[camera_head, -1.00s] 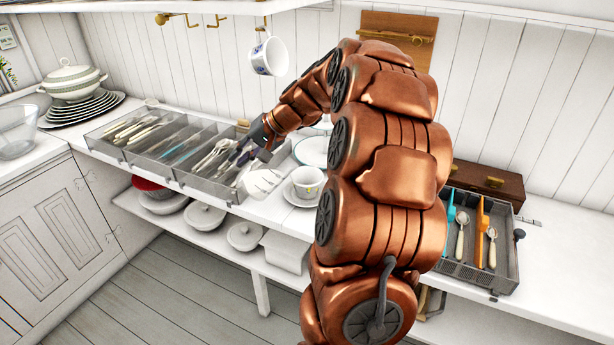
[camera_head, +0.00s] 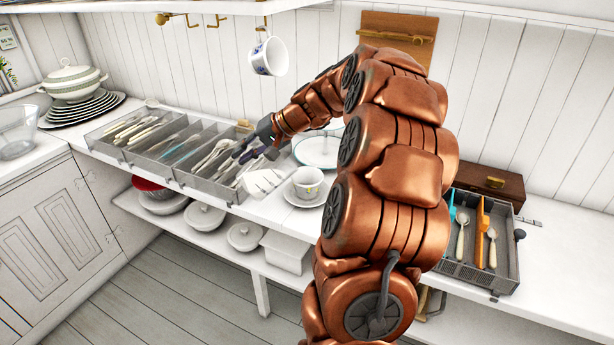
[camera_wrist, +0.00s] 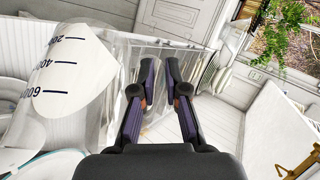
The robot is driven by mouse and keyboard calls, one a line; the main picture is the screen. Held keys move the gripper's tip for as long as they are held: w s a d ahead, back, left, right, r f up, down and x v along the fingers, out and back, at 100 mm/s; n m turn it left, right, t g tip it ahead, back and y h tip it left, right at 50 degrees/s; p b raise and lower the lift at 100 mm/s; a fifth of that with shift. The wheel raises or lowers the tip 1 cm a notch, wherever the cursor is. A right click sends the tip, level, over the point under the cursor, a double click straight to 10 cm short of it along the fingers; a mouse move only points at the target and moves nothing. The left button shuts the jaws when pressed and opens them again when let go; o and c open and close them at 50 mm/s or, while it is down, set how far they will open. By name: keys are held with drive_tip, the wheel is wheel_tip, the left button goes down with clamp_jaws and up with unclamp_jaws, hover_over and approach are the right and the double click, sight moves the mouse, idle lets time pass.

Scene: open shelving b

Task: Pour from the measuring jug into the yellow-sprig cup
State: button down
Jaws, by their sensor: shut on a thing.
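The measuring jug (camera_wrist: 68,75) is clear, with dark 200, 400 and 600 marks, and holds something white. In the head view its white contents (camera_head: 262,182) show as a tilted wedge. My gripper (camera_wrist: 159,78) is shut on the jug's clear handle side, which is hard to make out; it also shows in the head view (camera_head: 254,152). The yellow-sprig cup (camera_head: 309,181) stands upright on a saucer (camera_head: 303,203), just right of the jug. The cup's inside is too small to read. The jug appears tilted, its lip hard to see.
A grey cutlery tray (camera_head: 143,161) lies left of the jug. A teal-rimmed plate (camera_head: 318,152) is behind the cup. A blue-patterned mug (camera_head: 269,58) hangs above. A dark organiser with spoons (camera_head: 477,278) stands right of my arm. Lidded dishes fill the lower shelf.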

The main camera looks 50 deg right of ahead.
sight(255, 143)
drive_tip(key=shift+s+d+r+m+t+y+p, duration=0.1)
drive_tip(key=shift+s+d+r+t+y+p, duration=0.15)
drive_tip(key=shift+d+r+y, duration=0.25)
drive_tip(key=shift+s+d+r+m+t+y+p, duration=0.15)
drive_tip(key=shift+d+r+t+y+p, duration=0.2)
drive_tip(key=shift+r, duration=0.25)
drive_tip(key=shift+s+d+r+m+t+y+p, duration=0.1)
drive_tip(key=shift+s+d+r+t+y+p, duration=0.1)
drive_tip(key=shift+d+r+y, duration=0.25)
idle(3.0)
drive_tip(key=a+f+h, duration=0.1)
drive_tip(key=w+a+f+g+h, duration=0.1)
drive_tip(key=a+f+n+g+h+b, duration=0.1)
drive_tip(key=shift+w+a, duration=0.25)
drive_tip(key=shift+a, duration=0.05)
drive_tip(key=shift+a+f+g+h, duration=0.25)
drive_tip(key=shift+f+g+h, duration=0.1)
drive_tip(key=shift+h, duration=0.15)
drive_tip(key=shift+w+d+f, duration=0.1)
drive_tip(key=shift+f, duration=0.05)
drive_tip(key=shift+w+a+f+n+g+h, duration=0.2)
drive_tip(key=shift+a+f+n+g+h, duration=0.1)
drive_tip(key=shift+a+h, duration=0.25)
drive_tip(key=w+a+f+n+g+h+p, duration=0.1)
drive_tip(key=w+a+f+g+h+p, duration=0.1)
drive_tip(key=a+f+g+h+p, duration=0.1)
drive_tip(key=shift+w+a+f+h+p, duration=0.4)
drive_tip(key=shift+a+h+p, duration=0.55)
drive_tip(key=shift+h, duration=0.8)
